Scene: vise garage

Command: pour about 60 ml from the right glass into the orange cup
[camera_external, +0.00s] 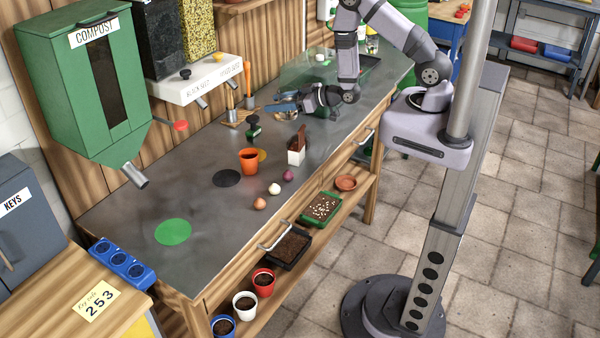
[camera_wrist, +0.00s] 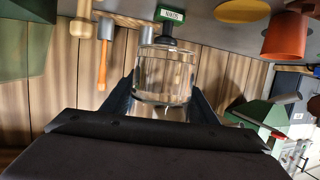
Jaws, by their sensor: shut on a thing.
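My gripper (camera_wrist: 162,100) is shut on a clear glass (camera_wrist: 165,75), which sits between the two fingers in the wrist view. The glass looks partly filled with clear liquid; the exact level is hard to read. In the external view my gripper (camera_external: 280,106) is low over the back half of the grey bench, and the glass is hard to make out there. The orange cup (camera_external: 249,161) stands upright on the bench, nearer the camera than my gripper. It also shows at the upper right of the wrist view (camera_wrist: 286,36), which looks upside down. I cannot tell whether the glass touches the bench.
A small green-labelled item (camera_external: 253,128) and wooden-handled tools (camera_external: 240,108) stand near my gripper. A black disc (camera_external: 227,178) and green disc (camera_external: 173,232) mark clear bench.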

